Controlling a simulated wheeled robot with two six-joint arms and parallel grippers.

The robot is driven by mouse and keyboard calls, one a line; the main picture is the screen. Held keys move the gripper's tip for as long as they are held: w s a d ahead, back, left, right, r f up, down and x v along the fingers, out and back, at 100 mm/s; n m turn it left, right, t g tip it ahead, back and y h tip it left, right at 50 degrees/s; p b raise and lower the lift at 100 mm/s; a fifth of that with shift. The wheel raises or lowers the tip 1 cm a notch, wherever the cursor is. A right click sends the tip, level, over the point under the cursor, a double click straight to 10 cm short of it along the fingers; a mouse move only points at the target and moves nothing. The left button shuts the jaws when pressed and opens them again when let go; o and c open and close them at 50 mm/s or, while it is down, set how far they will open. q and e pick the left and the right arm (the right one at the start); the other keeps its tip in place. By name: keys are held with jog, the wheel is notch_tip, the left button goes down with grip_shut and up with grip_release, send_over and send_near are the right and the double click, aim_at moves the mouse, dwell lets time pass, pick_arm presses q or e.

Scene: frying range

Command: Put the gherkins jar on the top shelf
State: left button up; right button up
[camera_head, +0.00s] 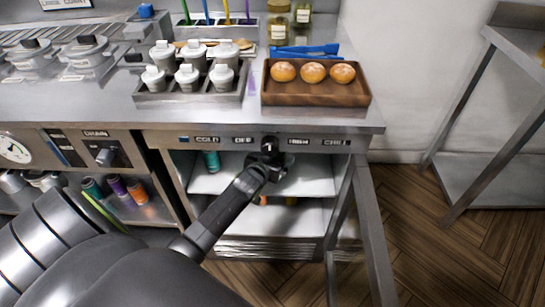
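No jar in view can be read as gherkins. Two glass jars with pale labels, one (278,30) and another (302,16), stand at the back of the counter. Below the counter is an open cold cabinet with a white top shelf (312,180) and a lower shelf (300,218). My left gripper (268,158) is at the cabinet's opening, in front of the top shelf and just under the control strip. It is small and dark, and whether its fingers are apart or hold something cannot be made out. My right gripper is not in view.
A teal container (211,161) stands at the top shelf's left. Orange and yellow items show partly on the lower shelf. The cabinet door (366,230) stands open at the right. A bun tray (316,95) and a shaker rack (188,97) occupy the counter. A steel table (490,180) stands right.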

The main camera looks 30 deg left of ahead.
pick_arm(q)
jog(key=shift+r, duration=0.1)
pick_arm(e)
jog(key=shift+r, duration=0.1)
pick_arm(q)
jog(key=shift+s+r, duration=0.1)
jog(key=shift+s, duration=0.15)
jog(key=p+v, duration=0.1)
jog(key=v, duration=0.1)
jog(key=shift+s+r, duration=0.15)
jog(key=shift+s, duration=0.2)
jog(key=p+v, duration=0.1)
jog(key=v, duration=0.7)
jog(key=shift+s+d, duration=0.15)
jog(key=shift+s, duration=0.15)
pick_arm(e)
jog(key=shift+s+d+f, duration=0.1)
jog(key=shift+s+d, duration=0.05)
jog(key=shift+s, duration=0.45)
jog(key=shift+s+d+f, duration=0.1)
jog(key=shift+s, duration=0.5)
